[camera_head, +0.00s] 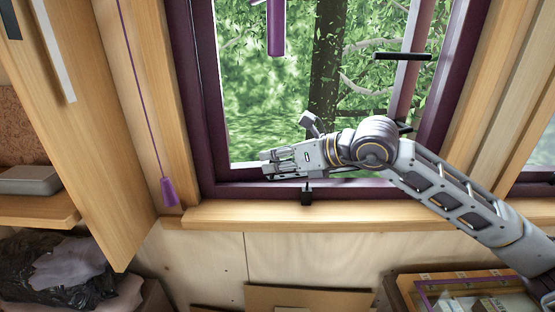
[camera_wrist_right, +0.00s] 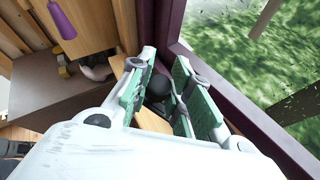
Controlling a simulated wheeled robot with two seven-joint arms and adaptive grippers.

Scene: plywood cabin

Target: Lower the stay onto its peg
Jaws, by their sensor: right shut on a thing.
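My right gripper (camera_head: 268,163) reaches in from the right, low in front of the window, just above the bottom of the purple frame. It is shut on the stay, whose dark rounded end (camera_wrist_right: 158,86) shows between the green finger pads in the right wrist view. Most of the stay is hidden by the gripper and arm in the head view. A small black peg-like fitting (camera_head: 307,194) stands on the bottom frame, below and right of the fingertips. I cannot tell whether the stay touches it. My left gripper is not in view.
The purple window frame (camera_head: 203,100) surrounds the open view of trees, with a wooden sill (camera_head: 230,214) below. A black handle (camera_head: 403,56) is at the upper right. A purple cord pull (camera_head: 170,192) hangs at the left. A wooden shelf (camera_head: 35,212) is further left.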

